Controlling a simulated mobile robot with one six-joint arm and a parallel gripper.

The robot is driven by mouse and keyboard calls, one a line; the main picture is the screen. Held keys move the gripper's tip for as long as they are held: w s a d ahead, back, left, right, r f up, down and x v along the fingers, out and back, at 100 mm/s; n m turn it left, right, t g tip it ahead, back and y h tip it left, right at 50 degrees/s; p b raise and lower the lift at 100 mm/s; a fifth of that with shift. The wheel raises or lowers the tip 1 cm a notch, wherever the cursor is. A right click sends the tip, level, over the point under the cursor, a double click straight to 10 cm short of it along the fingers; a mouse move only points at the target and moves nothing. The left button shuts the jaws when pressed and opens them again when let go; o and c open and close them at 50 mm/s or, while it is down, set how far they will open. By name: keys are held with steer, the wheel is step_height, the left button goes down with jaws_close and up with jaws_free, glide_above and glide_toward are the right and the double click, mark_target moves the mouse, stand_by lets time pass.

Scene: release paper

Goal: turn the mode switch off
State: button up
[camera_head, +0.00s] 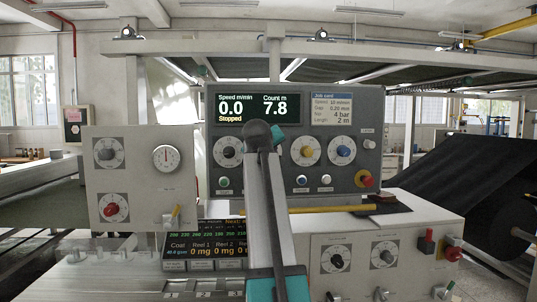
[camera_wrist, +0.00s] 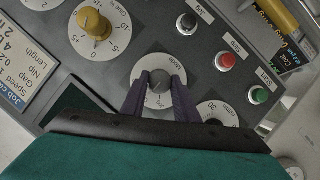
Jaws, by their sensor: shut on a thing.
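The mode switch (camera_wrist: 159,79) is a dark round knob on a white dial marked "Mode" in the wrist view. My gripper (camera_wrist: 160,84) has its two dark fingers on either side of this knob, shut on it. The knob's pointer and the position it is set to are too small to read. In the camera_head view my own arm stands in front of the panel (camera_head: 368,103) and hides the mode switch and the fingertips. The display (camera_head: 246,108) there reads speed 0.0, count 7.8 and "Stopped".
A yellow knob (camera_wrist: 94,24) is on the dial beside the mode dial. A blue knob (camera_head: 343,151) and a red emergency button (camera_head: 363,178) are on the panel's right.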

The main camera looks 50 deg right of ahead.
steer(key=o, duration=1.1)
steer(key=shift+c, duration=0.2)
steer(key=shift+s+a, duration=0.1)
steer(key=p+v, duration=0.1)
steer(key=v, duration=1.2)
steer(key=shift+r, duration=0.2)
steer(key=shift+s+a, duration=0.15)
steer(key=shift+a, duration=0.05)
